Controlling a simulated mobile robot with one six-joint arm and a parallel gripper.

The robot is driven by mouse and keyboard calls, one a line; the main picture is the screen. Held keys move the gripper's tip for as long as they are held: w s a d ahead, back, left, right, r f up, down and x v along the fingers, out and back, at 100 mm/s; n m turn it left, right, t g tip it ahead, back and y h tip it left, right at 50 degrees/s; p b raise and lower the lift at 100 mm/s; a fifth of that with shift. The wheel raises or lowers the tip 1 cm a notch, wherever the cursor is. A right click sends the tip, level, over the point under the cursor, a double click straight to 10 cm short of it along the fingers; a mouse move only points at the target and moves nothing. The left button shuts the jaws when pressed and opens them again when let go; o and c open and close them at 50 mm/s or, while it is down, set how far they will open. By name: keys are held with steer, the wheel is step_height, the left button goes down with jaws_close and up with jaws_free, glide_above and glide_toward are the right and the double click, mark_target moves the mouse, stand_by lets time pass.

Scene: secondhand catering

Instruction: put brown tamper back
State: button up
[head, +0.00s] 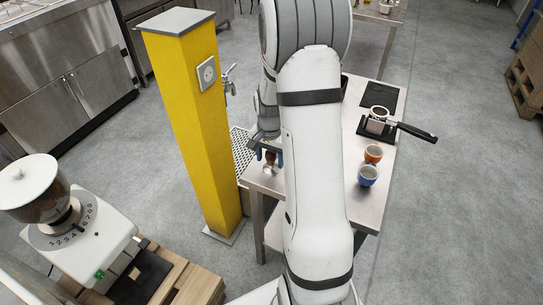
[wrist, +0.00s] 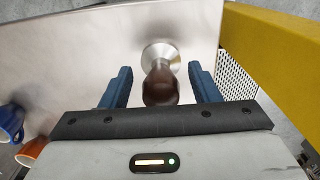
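The brown tamper (head: 270,158) has a brown handle and a metal base, and it stands near the left front corner of the steel table (head: 378,205). In the wrist view the tamper (wrist: 161,84) is between the two blue fingers of my gripper (wrist: 160,67). A gap shows on each side of the handle, so the fingers are open and not touching it. In the head view my gripper (head: 269,151) is low over the tamper, partly hidden by my arm. The tamper's metal base seems to rest on the tabletop.
A portafilter (head: 416,132) sits on a black stand, with a black mat (head: 378,95) behind it. An orange cup (head: 373,153) and a blue cup (head: 367,175) stand right of my arm. A yellow pillar (head: 196,130) rises close left of the table, beside a perforated drip tray (head: 241,150).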

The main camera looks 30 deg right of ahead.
step_height(320, 180, up, 12)
steer(key=shift+f+p, duration=0.15)
steer(key=shift+p, duration=0.15)
steer(key=s+a+r+n, duration=0.2)
steer(key=s+a+n, duration=0.1)
steer(key=s, duration=0.3)
steer(key=s+a+r+n+t, duration=0.1)
steer(key=s+a+r+n, duration=0.2)
steer(key=s+a+n, duration=0.1)
steer(key=s+a+r+n+t, duration=0.1)
steer(key=s+a+r+n, duration=0.1)
steer(key=s+a, duration=0.4)
steer(key=s+n, duration=0.1)
steer(key=s, duration=0.1)
steer(key=shift+s+r, duration=0.3)
steer(key=shift+s, duration=0.1)
steer(key=shift+r+t+p, duration=0.3)
steer(key=shift+r+p, duration=0.5)
steer(key=shift+r, duration=0.05)
steer(key=shift+s+f, duration=0.1)
steer(key=shift+f, duration=0.05)
steer(key=shift+c, duration=0.2)
